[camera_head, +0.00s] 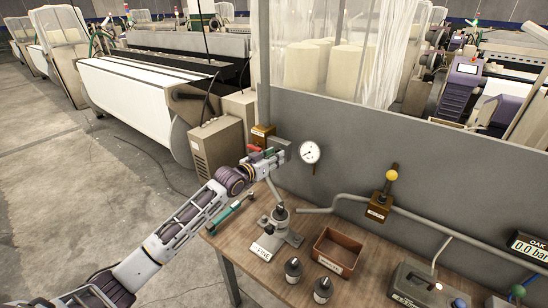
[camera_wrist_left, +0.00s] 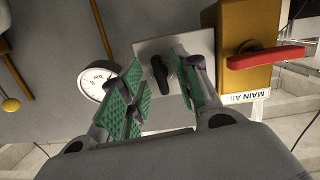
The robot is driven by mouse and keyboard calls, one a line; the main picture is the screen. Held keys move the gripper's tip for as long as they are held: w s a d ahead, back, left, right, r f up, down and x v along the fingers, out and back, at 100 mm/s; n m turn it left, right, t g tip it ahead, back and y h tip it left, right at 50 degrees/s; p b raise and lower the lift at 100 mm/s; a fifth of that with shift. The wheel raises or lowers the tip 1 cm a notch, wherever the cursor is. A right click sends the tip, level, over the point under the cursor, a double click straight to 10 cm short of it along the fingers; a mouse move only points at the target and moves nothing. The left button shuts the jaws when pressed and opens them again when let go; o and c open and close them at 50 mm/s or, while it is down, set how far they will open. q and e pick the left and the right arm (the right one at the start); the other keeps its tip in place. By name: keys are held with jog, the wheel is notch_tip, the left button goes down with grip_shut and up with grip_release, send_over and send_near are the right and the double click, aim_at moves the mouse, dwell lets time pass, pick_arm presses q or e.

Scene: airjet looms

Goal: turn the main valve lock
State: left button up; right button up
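The main valve is an amber box (camera_wrist_left: 248,25) with a red lever (camera_wrist_left: 265,58) and a label reading MAIN AI, right of my left gripper (camera_wrist_left: 161,72) in the wrist view. Beside it is a grey plate with a black knob (camera_wrist_left: 161,73), which appears to be the lock. My left gripper is open, with green pads on either side of the knob; I cannot tell whether they touch it. In the head view my left gripper (camera_head: 278,156) reaches the panel, hiding the knob. The amber box (camera_head: 262,132) shows just behind it. My right gripper is not in view.
A round gauge (camera_head: 309,152) is on the panel right of the gripper. Below, the wooden bench (camera_head: 290,255) carries a clamp-like fixture (camera_head: 279,222), a brown tray (camera_head: 338,250) and two dark weights (camera_head: 293,270). A pipe with a yellow-knobbed valve (camera_head: 380,205) runs along the panel.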

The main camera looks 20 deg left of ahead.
pick_arm(q)
jog(key=shift+s, duration=0.15)
jog(key=p+v, duration=0.1)
jog(key=v, duration=0.1)
jog(key=p+v, duration=0.2)
jog(key=v, duration=0.1)
jog(key=shift+s+a+f, duration=0.15)
jog(key=shift+s+f, duration=0.15)
jog(key=shift+s, duration=0.1)
dwell(0.4)
jog(key=shift+s, duration=0.15)
jog(key=v, duration=1.1)
jog(key=shift+s+a, duration=0.2)
jog(key=shift+s, duration=0.1)
dwell(0.7)
